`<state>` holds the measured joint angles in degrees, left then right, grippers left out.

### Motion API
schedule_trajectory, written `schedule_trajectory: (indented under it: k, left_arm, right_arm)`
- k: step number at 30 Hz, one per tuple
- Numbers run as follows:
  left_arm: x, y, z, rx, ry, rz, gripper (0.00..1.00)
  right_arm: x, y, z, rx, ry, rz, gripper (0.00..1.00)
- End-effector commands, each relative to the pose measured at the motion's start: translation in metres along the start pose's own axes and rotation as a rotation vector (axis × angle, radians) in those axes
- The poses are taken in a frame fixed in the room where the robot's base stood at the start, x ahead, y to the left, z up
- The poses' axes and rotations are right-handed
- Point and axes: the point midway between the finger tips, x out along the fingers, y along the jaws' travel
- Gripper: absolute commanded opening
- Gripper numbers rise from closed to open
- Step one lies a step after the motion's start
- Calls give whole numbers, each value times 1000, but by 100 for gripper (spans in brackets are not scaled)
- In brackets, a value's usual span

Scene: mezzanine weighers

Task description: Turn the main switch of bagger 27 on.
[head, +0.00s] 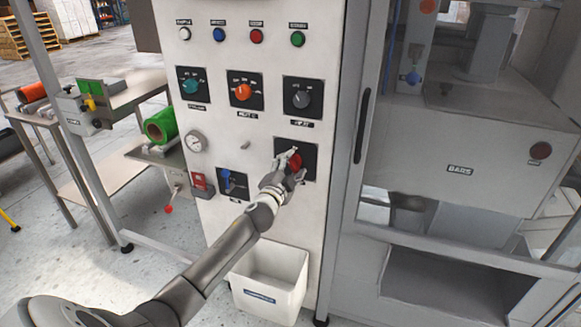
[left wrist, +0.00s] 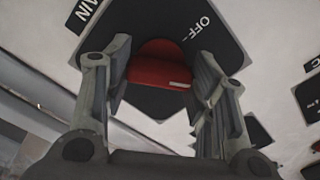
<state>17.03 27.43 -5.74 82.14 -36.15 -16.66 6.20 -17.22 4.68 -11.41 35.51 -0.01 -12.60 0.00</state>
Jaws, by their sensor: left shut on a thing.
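The main switch is a red rotary knob (head: 295,160) on a black square plate (head: 311,152), low on the right of the white control panel. In the left wrist view the red knob (left wrist: 160,66) sits between my fingers, and its plate (left wrist: 150,100) carries the words "MAIN" and "OFF". A light mark shows on the knob's side. My left gripper (head: 289,168) is at the knob, shut on it with one finger on each side. My fingers partly hide the knob and the plate in the head view. My right gripper is not in view.
Above are rotary selectors, teal (head: 191,86), orange (head: 242,91) and grey (head: 301,99), with a row of buttons higher up. A blue-handled switch (head: 231,182) is just left of my gripper. A white bin (head: 270,283) hangs below. A glazed cabinet (head: 455,150) stands right.

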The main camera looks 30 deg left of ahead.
Motion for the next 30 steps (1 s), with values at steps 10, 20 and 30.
schedule_trajectory:
  k: [10, 20, 30]
  left_arm:
    - [0, 0, -1, 314, 2, 1, 28]
    - [0, 1, -1, 511, 1, 1, 28]
    - [0, 1, 0, 588, 1, 2, 28]
  right_arm:
    - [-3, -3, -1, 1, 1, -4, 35]
    - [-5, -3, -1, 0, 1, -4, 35]
    - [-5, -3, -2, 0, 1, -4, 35]
